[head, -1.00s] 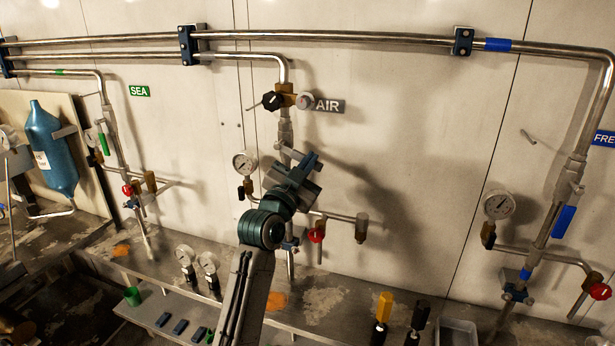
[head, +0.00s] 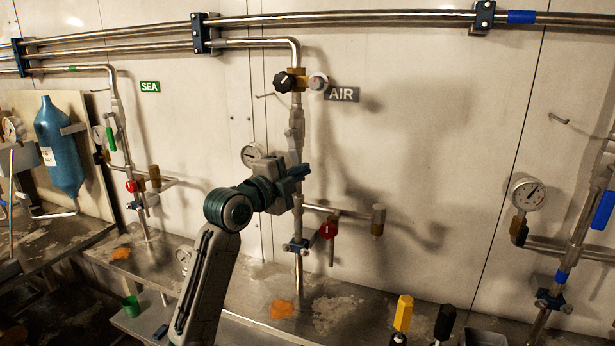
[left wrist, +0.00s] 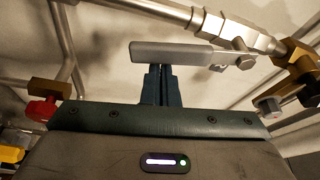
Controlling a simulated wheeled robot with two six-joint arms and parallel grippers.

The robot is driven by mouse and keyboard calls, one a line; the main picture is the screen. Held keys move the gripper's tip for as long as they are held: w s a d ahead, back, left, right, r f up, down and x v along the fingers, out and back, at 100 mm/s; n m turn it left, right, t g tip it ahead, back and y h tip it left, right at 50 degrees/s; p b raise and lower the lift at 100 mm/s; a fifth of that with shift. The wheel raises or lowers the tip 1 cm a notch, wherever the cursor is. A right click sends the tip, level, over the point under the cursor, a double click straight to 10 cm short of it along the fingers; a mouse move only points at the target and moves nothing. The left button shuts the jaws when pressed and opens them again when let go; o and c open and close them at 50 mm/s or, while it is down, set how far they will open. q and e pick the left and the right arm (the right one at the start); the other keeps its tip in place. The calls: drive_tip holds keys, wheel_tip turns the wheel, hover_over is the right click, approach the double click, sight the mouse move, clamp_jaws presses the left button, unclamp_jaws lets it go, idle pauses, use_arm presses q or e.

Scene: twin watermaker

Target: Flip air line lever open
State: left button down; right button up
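The air line is the vertical steel pipe (head: 297,130) under the AIR sign (head: 342,94). Its lever (left wrist: 172,53) shows in the left wrist view as a flat grey handle, lying crosswise and joined to a valve fitting (left wrist: 242,55) at its right end. My left gripper (head: 301,172) is at the pipe in the head view and hides the lever there. In the wrist view its fingers (left wrist: 160,70) are together, with their tips at the lever's lower edge; I cannot tell whether they touch it. My right gripper is not in view.
A gauge (head: 253,154) is just behind my left gripper. A red-handled valve (head: 328,231) and side pipe lie below right. A black knob (head: 284,82) is above. A yellow-handled tool (head: 403,313) stands on the bench in front. The wall right of the air line is mostly clear.

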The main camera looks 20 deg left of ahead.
use_arm(q)
drive_tip(key=shift+a+f+m+b, duration=0.2)
drive_tip(key=shift+a+m, duration=0.15)
drive_tip(key=shift+a, duration=0.15)
drive_tip(key=shift+a+f+m+b, duration=0.1)
drive_tip(key=shift+a+m+b, duration=0.05)
drive_tip(key=shift+a+m, duration=0.3)
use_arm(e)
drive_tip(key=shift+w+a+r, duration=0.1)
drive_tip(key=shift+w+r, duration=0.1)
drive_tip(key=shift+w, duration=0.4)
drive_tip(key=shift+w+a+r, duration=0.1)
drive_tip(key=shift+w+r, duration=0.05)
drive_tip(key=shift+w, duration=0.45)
